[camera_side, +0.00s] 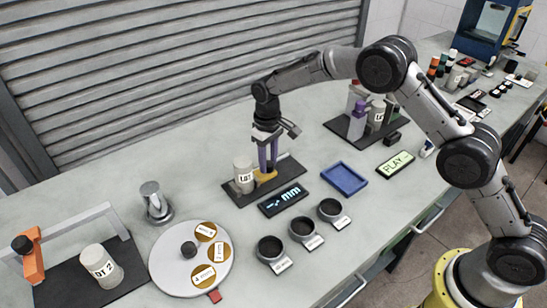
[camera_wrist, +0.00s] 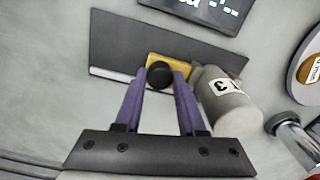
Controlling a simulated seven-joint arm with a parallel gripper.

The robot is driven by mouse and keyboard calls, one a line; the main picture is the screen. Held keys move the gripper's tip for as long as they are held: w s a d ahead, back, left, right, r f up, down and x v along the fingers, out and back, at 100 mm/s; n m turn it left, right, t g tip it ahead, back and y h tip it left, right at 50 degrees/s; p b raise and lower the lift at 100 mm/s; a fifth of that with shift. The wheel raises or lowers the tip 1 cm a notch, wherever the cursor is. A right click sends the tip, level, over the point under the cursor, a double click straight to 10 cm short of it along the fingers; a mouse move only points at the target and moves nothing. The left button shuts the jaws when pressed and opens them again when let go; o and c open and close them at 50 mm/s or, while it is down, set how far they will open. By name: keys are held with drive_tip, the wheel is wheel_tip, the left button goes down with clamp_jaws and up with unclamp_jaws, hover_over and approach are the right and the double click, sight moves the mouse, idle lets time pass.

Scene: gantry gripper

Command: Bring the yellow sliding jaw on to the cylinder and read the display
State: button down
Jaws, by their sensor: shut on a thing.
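The yellow sliding jaw (camera_side: 264,177) sits on a dark base plate (camera_side: 290,173), right beside a pale grey labelled cylinder (camera_side: 243,173). My gripper (camera_side: 268,168) points down with its purple fingers shut on the jaw's black knob (camera_wrist: 160,75). In the wrist view the yellow jaw (camera_wrist: 176,62) shows behind the knob, and the cylinder (camera_wrist: 236,112) stands to its right. The purple finger hides part of the border between them, so I cannot tell whether they touch. The black display (camera_side: 283,200) in front shows cyan dashes and "mm", no number.
A round white tray (camera_side: 168,262) with labelled discs and a dark-plated stand with an orange clamp (camera_side: 31,264) are at the left. Several dark cups (camera_side: 302,228) stand in front. A blue tray (camera_side: 344,179) and a green "PLAY" panel (camera_side: 395,163) lie to the right.

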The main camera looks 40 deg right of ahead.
sight(268, 163)
drive_tip(key=shift+r, duration=0.15)
drive_tip(key=c, duration=0.5)
unclamp_jaws()
wheel_tip(268, 163, up, 14)
idle(0.7)
